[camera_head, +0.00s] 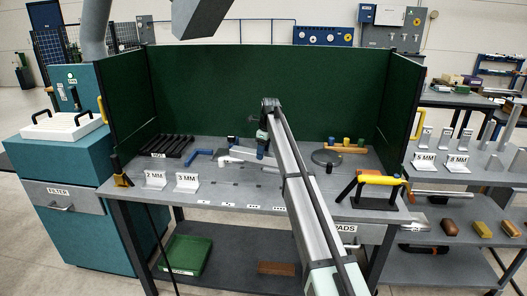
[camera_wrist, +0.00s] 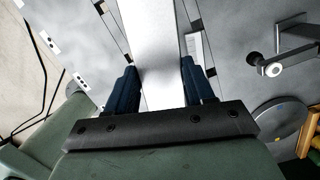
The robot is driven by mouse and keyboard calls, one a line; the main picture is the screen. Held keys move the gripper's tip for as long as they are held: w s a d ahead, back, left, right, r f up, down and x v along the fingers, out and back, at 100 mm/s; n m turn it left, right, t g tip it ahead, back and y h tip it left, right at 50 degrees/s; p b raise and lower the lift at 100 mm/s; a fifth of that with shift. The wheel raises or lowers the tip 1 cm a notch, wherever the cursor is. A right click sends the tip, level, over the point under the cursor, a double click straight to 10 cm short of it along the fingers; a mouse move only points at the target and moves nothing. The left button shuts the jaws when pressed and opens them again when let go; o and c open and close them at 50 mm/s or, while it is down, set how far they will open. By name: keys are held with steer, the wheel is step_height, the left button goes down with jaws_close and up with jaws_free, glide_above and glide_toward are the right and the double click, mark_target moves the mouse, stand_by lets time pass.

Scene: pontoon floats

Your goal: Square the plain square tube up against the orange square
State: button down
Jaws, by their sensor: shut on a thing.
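My gripper (camera_head: 262,150) is low over the middle of the workbench. In the wrist view its two dark blue fingers (camera_wrist: 160,82) are shut on the plain square tube (camera_wrist: 158,35), a pale, smooth bar that runs out beyond the fingers. In the head view the tube (camera_head: 243,154) shows as a white bar at the fingers, partly hidden by my arm. I cannot tell whether it touches the bench. A blue L-shaped piece (camera_head: 199,154) lies left of the tube.
The bench has green screens (camera_head: 240,90) behind and beside it. A round plate (camera_head: 326,157), pegged block (camera_head: 345,148) and yellow-handled tool (camera_head: 380,179) are at the right.

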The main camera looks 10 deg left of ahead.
steer(key=shift+s+a+f+n, duration=0.15)
steer(key=shift+s+f+n, duration=0.4)
steer(key=shift+f, duration=0.2)
steer(key=shift+f, duration=0.15)
steer(key=shift+c, duration=1.6)
jaws_free()
